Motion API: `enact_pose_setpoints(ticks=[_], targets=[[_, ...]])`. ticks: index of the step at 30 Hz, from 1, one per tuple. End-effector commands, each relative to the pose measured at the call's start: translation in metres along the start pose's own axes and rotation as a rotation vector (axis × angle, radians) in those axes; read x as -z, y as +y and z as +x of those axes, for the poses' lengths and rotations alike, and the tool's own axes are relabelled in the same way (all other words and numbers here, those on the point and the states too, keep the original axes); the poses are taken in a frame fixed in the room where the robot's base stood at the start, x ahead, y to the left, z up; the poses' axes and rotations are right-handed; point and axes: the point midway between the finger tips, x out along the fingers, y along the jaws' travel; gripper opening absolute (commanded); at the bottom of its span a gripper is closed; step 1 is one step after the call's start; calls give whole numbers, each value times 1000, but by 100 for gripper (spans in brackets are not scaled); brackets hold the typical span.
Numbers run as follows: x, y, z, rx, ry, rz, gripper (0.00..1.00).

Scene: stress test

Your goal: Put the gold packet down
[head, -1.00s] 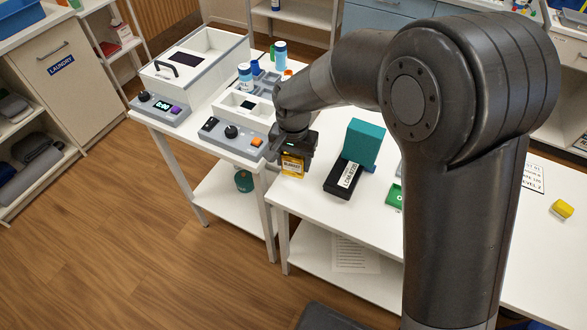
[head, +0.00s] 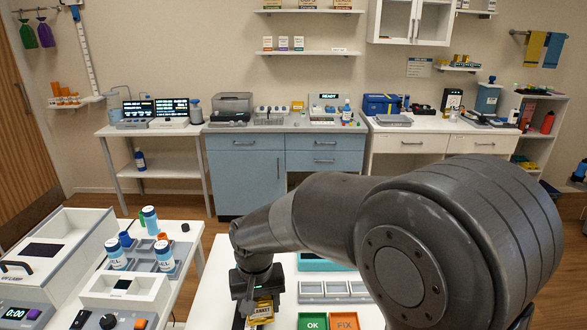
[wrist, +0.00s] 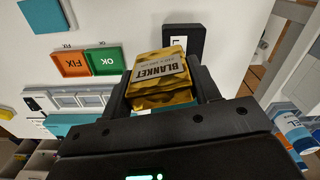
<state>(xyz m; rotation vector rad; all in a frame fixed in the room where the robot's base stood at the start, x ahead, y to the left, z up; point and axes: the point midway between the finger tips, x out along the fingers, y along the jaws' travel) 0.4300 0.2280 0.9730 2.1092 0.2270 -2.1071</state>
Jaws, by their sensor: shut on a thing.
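The gold packet (head: 262,311) has a white label reading BLANKET. My gripper (head: 258,288) is shut on it, with the packet between its fingers. In the wrist view the packet (wrist: 160,72) shows between the two dark fingers of my gripper (wrist: 160,90). The packet is over the white table (wrist: 115,22); I cannot tell whether it touches anything below. A black tray with a white label (wrist: 182,40) lies just beyond the packet in the wrist view and is partly hidden by it.
A green OK tray (head: 312,322) and an orange FIX tray (head: 344,322) sit right of the packet. A grey compartment tray (head: 326,289) lies behind them. A neighbouring table at left holds bottles (head: 150,219) and machines. Bare white tabletop shows around the trays in the wrist view.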

Motion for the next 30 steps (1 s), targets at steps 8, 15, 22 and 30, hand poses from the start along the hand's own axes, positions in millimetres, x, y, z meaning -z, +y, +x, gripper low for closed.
enact_pose_setpoints(ticks=[8, 15, 22, 30], targets=[[68, 105, 12, 1, -2, 219, 33], [112, 200, 20, 0, -1, 403, 33], [128, 254, 25, 0, -1, 501, 33], [131, 262, 25, -1, 0, 515, 33]])
